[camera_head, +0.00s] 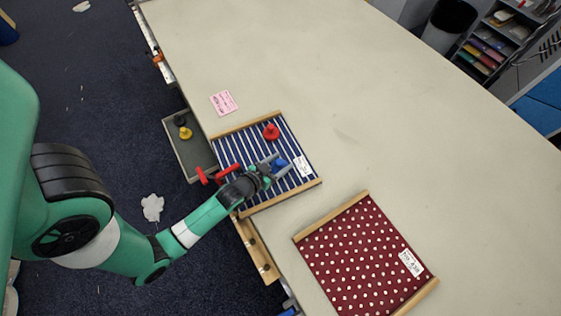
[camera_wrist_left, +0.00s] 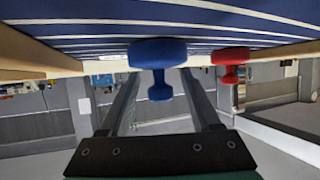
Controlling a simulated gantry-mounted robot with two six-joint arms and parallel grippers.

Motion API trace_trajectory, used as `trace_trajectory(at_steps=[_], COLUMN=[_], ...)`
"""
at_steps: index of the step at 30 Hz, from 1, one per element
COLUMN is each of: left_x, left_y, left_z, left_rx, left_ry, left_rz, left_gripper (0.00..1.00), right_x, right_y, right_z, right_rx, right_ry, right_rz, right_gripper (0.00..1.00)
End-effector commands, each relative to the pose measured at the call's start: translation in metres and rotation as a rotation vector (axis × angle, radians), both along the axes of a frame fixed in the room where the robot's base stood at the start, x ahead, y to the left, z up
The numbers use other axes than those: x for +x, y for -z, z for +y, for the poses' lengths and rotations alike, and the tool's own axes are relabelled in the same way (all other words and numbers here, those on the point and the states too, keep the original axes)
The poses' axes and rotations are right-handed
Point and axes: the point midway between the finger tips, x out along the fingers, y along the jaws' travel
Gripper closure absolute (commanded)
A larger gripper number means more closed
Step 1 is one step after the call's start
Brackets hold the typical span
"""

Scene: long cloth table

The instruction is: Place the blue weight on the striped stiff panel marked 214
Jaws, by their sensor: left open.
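The blue weight (camera_head: 280,164) rests on the blue-and-white striped panel (camera_head: 235,146), right of its middle. The panel has wooden edge strips and a white label (camera_head: 302,167) too small to read. My left gripper (camera_head: 275,168) is open at the blue weight, low over the panel. In the left wrist view, which looks upside down, the blue weight (camera_wrist_left: 158,55) shows between the two finger lines, with its knob toward the gripper. Contact with the fingers cannot be told. My right gripper is not in view.
A red weight (camera_head: 271,131) also stands on the striped panel. A grey tray (camera_head: 178,148) at the table edge holds a yellow weight (camera_head: 185,133) and a black one (camera_head: 180,119). A dotted maroon panel (camera_head: 345,255) lies at right. A pink note (camera_head: 223,103) lies behind. The far table is clear.

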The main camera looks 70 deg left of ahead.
Motion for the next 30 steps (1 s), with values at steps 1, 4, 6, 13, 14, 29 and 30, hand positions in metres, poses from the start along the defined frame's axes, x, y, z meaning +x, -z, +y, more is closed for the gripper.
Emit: trace_trajectory(at_steps=[1,4,6,13,14,29,30], left_x=[0.000,-0.002,-0.007,-0.046,-0.052,-0.095,-0.095], left_y=[0.000,-0.001,-0.004,-0.024,-0.027,-0.052,-0.051], left_z=[0.000,-0.001,-0.004,-0.026,-0.029,-0.054,-0.053], left_rx=[0.000,0.000,0.000,-0.002,-0.001,0.000,0.000], left_ry=[0.000,0.000,0.000,0.001,0.001,0.000,0.000], left_rz=[0.000,0.000,0.000,0.004,0.003,-0.002,-0.002], left_gripper=[0.36,0.36,0.36,0.36,0.36,0.36,0.36], right_x=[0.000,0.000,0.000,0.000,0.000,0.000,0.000], right_y=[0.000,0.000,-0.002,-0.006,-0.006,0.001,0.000], right_z=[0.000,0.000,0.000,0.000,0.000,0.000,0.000], right_rx=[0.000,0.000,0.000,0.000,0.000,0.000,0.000], right_ry=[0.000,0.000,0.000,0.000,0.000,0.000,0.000], right_rz=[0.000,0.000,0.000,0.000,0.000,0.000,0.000], right_gripper=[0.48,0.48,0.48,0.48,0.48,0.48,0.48])
